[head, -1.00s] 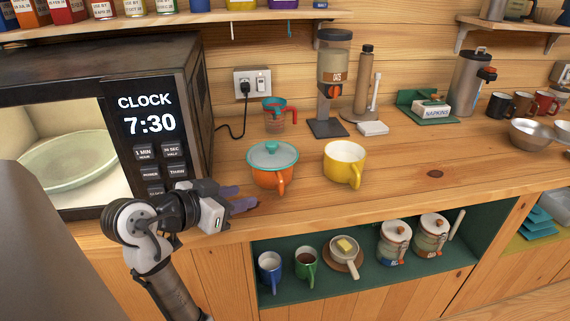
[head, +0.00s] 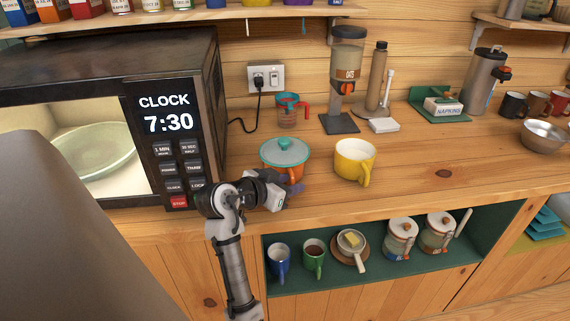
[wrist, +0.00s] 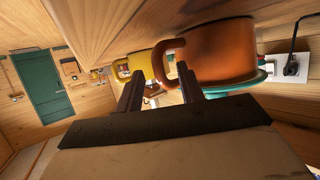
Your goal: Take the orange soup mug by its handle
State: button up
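The orange soup mug (head: 272,171) stands on the wooden counter under a teal lid (head: 285,152). My gripper (head: 293,188) is at its front, low by the handle side, and partly covers the handle in the head view. In the wrist view the mug (wrist: 222,52) is at the upper right, upside down in the picture. Its handle (wrist: 158,62) shows in the gap between the two spread fingers of my gripper (wrist: 160,88). The fingers are open, and I cannot tell whether they touch the handle.
A yellow mug (head: 354,158) stands close to the right of the orange mug. Below the counter edge is a green shelf (head: 330,282) with mugs and jars.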

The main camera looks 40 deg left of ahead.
jog(key=shift+w+f, duration=0.15)
grip_shut()
jog(key=shift+r, duration=0.2)
dwell(0.4)
